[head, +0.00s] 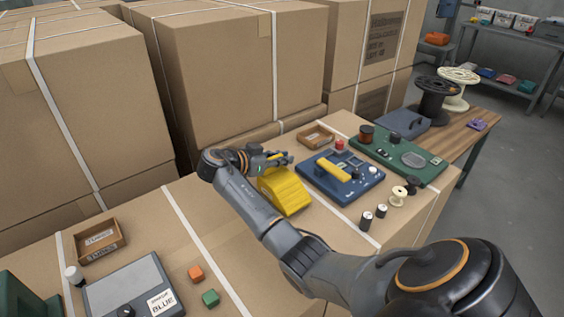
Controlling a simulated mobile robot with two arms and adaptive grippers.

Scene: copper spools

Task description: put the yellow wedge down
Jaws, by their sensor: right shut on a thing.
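The yellow wedge (285,190) is in the middle of the head view, over the cardboard-box work surface. My right gripper (277,163) is at its far upper end and is shut on it. My right arm comes in from the lower right and curls around the wedge's left side. The arm and gripper hide part of the wedge's left side. I cannot tell whether the wedge's underside touches the surface. My left gripper is not in view.
A blue panel (318,184) with a yellow bar lies just right of the wedge, and a green board (427,173) beyond it. Small spools (398,194) stand at the right edge. Orange (196,273) and green (211,298) blocks lie front left. Bare cardboard (190,225) lies left of my arm.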

